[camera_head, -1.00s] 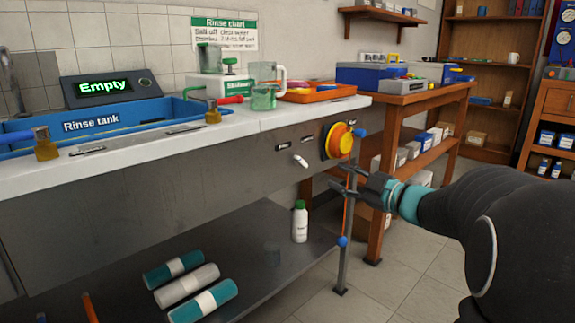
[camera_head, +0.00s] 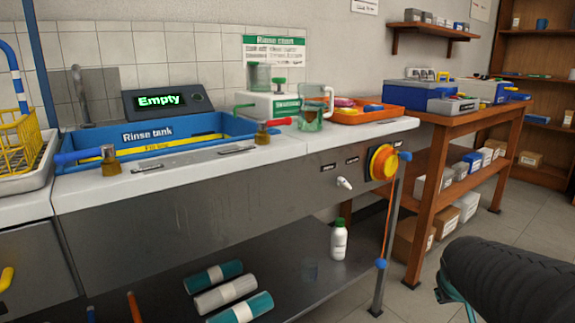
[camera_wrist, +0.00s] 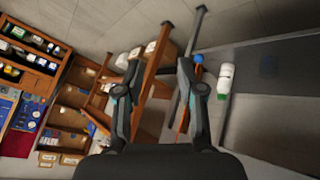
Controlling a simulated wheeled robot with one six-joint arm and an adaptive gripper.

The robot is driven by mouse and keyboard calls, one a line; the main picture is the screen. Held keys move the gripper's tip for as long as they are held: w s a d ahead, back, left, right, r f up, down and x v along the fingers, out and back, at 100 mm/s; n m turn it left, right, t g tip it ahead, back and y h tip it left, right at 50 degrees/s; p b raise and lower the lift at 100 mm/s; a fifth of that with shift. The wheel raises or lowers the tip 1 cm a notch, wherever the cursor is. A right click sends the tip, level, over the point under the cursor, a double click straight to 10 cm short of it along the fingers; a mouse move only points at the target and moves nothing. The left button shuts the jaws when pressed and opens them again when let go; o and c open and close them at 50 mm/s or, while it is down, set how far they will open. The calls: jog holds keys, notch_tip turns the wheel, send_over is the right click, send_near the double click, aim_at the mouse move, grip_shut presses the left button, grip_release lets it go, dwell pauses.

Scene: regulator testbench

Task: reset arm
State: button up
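My gripper (camera_wrist: 159,80) shows in the wrist view with two dark fingers spread apart and nothing between them. Beyond the fingers are the wooden table's legs, a metal post and the floor. In the head view only a dark part of my arm (camera_head: 510,285) shows at the lower right, with a bit of teal at its left edge. The fingers are outside that view. The arm is apart from the bench and the wooden table.
The rinse bench (camera_head: 190,215) has a blue rinse tank (camera_head: 90,140), a display reading Empty (camera_head: 165,101) and a yellow-orange knob (camera_head: 383,162). A white bottle (camera_head: 338,239) stands on its lower shelf. The wooden table (camera_head: 440,165) is at right, with clear floor before it.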

jog(key=s+a+r+y+p, duration=0.2)
jog(key=s+a+r+p, duration=0.1)
jog(key=s+a, duration=0.4)
jog(key=s+a+r+y+p, duration=0.2)
jog(key=s+a, duration=0.5)
jog(key=a, duration=0.4)
notch_tip(320, 180, up, 3)
jog(key=shift+s+f+n+g+y+p, duration=0.1)
jog(key=shift+s+n+g+y+p, duration=0.2)
jog(key=shift+n+g+p, duration=0.15)
jog(key=shift+o, duration=0.3)
jog(key=shift+d, duration=0.25)
